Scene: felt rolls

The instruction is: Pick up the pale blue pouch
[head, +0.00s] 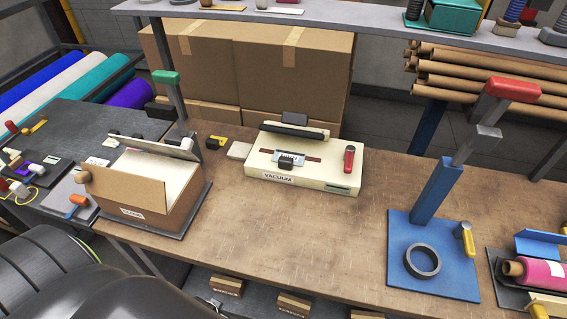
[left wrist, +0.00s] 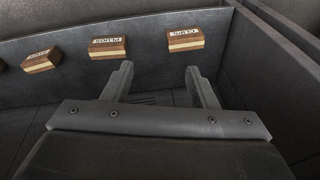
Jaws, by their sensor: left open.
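Small labelled wooden blocks are beyond the fingers, including one marked CLIPS (left wrist: 186,39) and one marked PLUGS (left wrist: 107,48). Neither gripper shows in the head view.
A cream vacuum sealer (head: 262,166) stands at the back middle of the brown table (head: 300,220). An open cardboard box (head: 130,188) stands on the left. A blue-based press (head: 408,277) and a pink roll (head: 540,272) are on the right. The table's front middle is clear.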

